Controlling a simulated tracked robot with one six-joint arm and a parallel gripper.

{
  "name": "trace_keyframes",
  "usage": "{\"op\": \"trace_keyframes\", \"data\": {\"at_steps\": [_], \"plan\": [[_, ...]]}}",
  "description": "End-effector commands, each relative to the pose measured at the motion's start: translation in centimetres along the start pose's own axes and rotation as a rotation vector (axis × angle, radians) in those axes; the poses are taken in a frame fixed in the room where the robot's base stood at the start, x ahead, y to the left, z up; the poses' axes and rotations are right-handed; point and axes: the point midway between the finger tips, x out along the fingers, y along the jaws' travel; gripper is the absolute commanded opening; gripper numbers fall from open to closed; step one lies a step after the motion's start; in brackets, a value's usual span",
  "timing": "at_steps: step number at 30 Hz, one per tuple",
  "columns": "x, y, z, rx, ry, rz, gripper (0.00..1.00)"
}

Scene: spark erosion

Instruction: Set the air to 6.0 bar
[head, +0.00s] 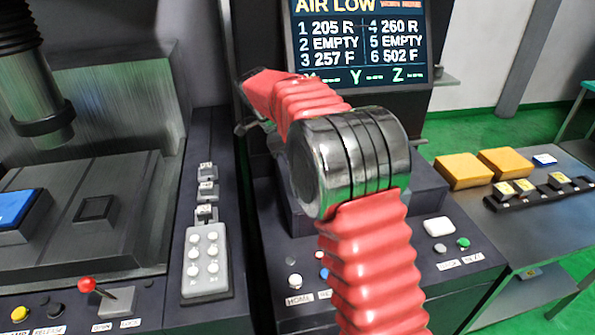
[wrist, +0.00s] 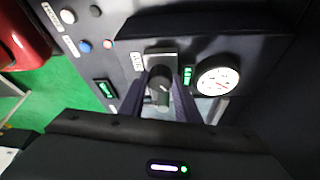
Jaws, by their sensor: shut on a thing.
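In the wrist view a dark regulator knob (wrist: 160,80) with a pale pointer mark sits on a grey plate beside an AIR label (wrist: 137,62). My gripper (wrist: 163,97) has one finger on each side of the knob and is shut on it. A round white pressure gauge (wrist: 217,81) is just right of the knob; its reading is too small and blurred to tell. In the head view my red-sleeved arm hides the knob, the gauge and my gripper. The screen (head: 360,45) at the top reads AIR LOW.
In the wrist view a green-lit switch (wrist: 105,89) and several small buttons lie left of the knob. In the head view a control console (head: 465,268) lies beside my arm, and a side table (head: 535,235) with yellow blocks (head: 463,171) stands at right.

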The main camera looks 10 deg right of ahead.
Motion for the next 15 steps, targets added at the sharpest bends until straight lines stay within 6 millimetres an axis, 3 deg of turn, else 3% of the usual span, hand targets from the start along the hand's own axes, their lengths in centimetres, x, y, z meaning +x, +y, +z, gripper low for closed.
{"op": "trace_keyframes", "data": {"at_steps": [15], "plan": [[-0.12, -0.31, 0.15, 0.236, -0.005, 0.094, 0.07]]}}
